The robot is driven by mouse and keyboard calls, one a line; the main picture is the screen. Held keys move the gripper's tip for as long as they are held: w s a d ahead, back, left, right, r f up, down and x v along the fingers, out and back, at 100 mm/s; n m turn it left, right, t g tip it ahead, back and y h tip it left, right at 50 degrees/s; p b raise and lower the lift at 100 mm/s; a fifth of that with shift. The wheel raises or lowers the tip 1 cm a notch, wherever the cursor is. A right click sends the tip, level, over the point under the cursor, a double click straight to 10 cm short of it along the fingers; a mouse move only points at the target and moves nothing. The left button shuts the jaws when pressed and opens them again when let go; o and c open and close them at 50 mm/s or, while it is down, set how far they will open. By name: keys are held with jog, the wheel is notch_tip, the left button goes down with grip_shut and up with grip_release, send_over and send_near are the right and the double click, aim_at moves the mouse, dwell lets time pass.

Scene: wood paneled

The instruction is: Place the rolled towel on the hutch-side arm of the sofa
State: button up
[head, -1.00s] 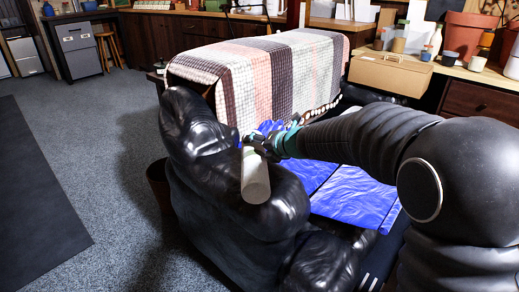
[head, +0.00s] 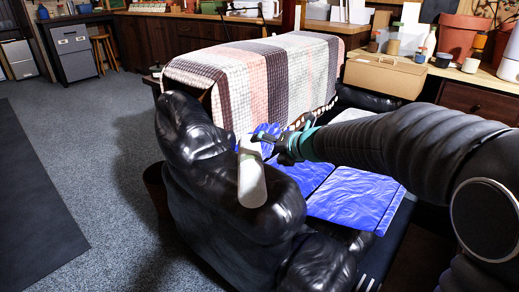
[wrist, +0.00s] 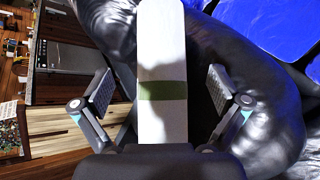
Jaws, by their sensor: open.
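The rolled towel (head: 252,182), a white roll, lies on the black leather arm (head: 215,185) of the sofa at the near left in the head view. The wrist view shows the towel (wrist: 163,45) with a green band around it, lying over the dark leather (wrist: 108,25). My gripper (head: 284,148) is just right of the towel's far end in the head view. In the wrist view my gripper (wrist: 160,92) is open, one finger on each side of the towel with gaps between. The towel's near end is hidden by my gripper body in the wrist view.
Blue cushions (head: 350,195) cover the sofa seat. A cardboard box (head: 385,75) and a cluttered wooden bench (head: 470,73) stand at the right. Open carpet (head: 95,140) lies at the left.

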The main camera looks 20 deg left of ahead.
jog(key=shift+v, duration=2.65)
jog(key=shift+s, duration=0.1)
jog(key=s+d+f+n+h, duration=0.1)
jog(key=s+d+n+h, duration=0.4)
jog(key=s+d+n, duration=0.8)
jog(key=s+d+f+n+h, duration=0.2)
jog(key=s+d+n+h, duration=0.3)
jog(key=s+d+n, duration=0.9)
jog(key=d+n, duration=0.3)
jog(key=n, duration=0.5)
jog(key=shift+d+f+g, duration=0.25)
jog(key=shift+f+g, duration=0.05)
jog(key=shift+g, duration=0.1)
jog(key=shift+s, duration=0.1)
